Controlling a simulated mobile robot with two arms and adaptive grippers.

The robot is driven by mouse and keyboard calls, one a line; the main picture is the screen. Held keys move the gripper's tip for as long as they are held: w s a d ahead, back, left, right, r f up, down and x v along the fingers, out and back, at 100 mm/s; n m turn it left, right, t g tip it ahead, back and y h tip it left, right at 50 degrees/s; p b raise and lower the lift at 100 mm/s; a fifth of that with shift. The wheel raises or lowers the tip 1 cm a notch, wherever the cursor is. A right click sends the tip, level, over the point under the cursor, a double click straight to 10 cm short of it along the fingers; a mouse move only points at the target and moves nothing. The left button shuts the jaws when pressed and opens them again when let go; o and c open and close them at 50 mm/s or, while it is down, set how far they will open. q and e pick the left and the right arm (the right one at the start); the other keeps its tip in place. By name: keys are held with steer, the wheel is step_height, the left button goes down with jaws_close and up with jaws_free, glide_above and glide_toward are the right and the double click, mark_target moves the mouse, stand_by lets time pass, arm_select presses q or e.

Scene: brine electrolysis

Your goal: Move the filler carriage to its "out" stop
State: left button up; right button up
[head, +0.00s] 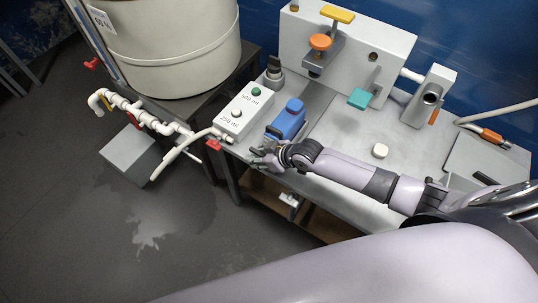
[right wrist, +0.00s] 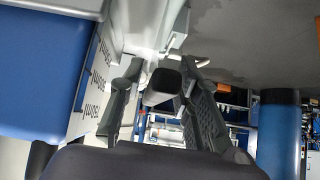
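A blue block with a raised blue top (head: 288,120), which looks like the filler carriage, sits on the bench beside the white button box. My right gripper (head: 265,160) is at the near-left side of this block, close to the bench's front edge. In the right wrist view its two fingers (right wrist: 160,100) stand apart. A dark rounded knob (right wrist: 162,86) shows between them; I cannot tell whether they touch it. A blue surface (right wrist: 35,75) fills the left of that view. The "out" stop cannot be made out. My left gripper is not in view.
The white box (head: 240,112) carries "100 ml" and "250 ml" labels. A grey-white upright panel (head: 340,50) with orange, yellow and teal parts stands behind. A large tank (head: 175,50) and white pipes (head: 150,122) are at left.

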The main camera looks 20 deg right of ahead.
steer(key=v, duration=1.1)
steer(key=shift+a+f, duration=0.1)
